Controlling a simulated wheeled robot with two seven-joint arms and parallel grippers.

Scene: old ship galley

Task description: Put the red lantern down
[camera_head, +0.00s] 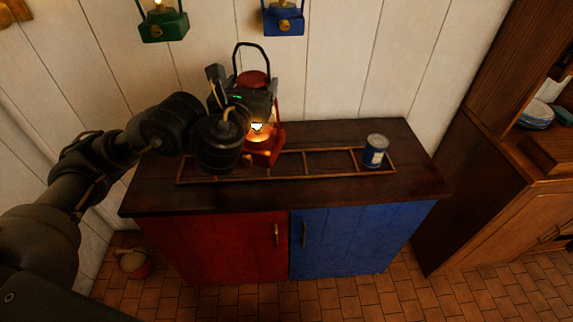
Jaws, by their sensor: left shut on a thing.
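The red lantern (262,148) is lit and upright, with a black carrying handle on top. It is at the back half of the dark wooden counter top (340,195), over the wooden rack frame (322,161). I cannot tell whether its base touches the counter. My left gripper (247,105) comes in from the left and is shut on the red lantern near its upper part. The gripper and wrist hide the lantern's left side. My right gripper is not in view.
A blue and white can (375,151) stands at the rack's right end. A green lantern (163,22) and a blue lantern (284,17) hang on the wall above. A wooden cupboard (520,200) stands at the right. The counter's front strip is clear.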

